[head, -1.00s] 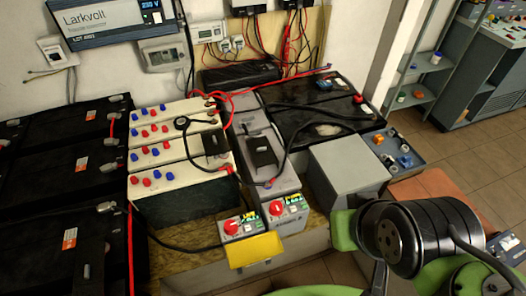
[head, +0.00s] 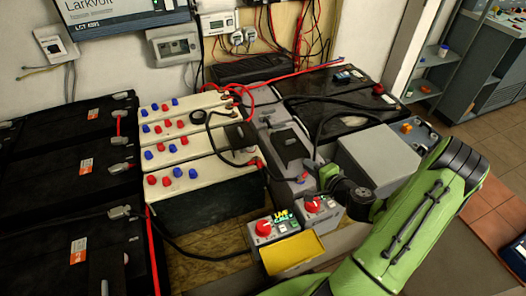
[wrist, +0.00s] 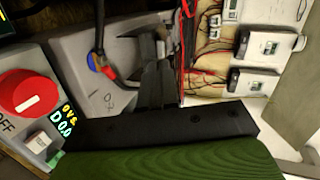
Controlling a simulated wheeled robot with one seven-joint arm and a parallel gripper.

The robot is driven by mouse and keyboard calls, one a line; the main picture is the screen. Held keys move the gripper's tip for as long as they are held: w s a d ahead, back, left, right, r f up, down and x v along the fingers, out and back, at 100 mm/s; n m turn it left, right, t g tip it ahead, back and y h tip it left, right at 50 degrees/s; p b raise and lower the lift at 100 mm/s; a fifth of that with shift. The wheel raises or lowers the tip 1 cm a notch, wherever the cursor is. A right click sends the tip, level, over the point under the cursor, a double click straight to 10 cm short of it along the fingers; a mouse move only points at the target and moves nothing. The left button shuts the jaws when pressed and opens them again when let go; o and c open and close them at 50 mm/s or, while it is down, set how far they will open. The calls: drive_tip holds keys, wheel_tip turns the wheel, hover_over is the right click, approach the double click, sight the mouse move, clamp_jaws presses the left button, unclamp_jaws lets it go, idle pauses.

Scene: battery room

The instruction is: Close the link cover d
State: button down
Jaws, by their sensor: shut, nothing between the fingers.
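A black flap-like cover (head: 290,146) stands tilted on the narrow grey battery (head: 268,118) in the head view; no letter on it is legible. Another dark cover (head: 240,136) sits on the cream battery to its left. I cannot tell which is link cover d. My gripper (head: 316,168) is just right of and nearer than the tilted black cover, at the grey battery's near end. In the wrist view my gripper (wrist: 155,75) is shut and empty above a grey top, beside a terminal with a cable (wrist: 104,66). Whether the fingers touch anything is unclear.
A grey box (head: 378,160) is right of my gripper. Black cables loop over the batteries. Black batteries (head: 70,180) fill the left.

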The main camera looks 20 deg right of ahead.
drive_tip(key=shift+d+f+m+h, duration=0.85)
drive_tip(key=shift+f+m, duration=0.1)
drive_tip(key=shift+m, duration=0.15)
approach(290, 142)
drive_tip(key=x, duration=0.5)
drive_tip(key=shift+w+f+b, duration=0.1)
drive_tip(key=shift+f+b, duration=0.2)
drive_tip(key=shift+w+d, duration=0.1)
drive_tip(key=shift+w, duration=0.5)
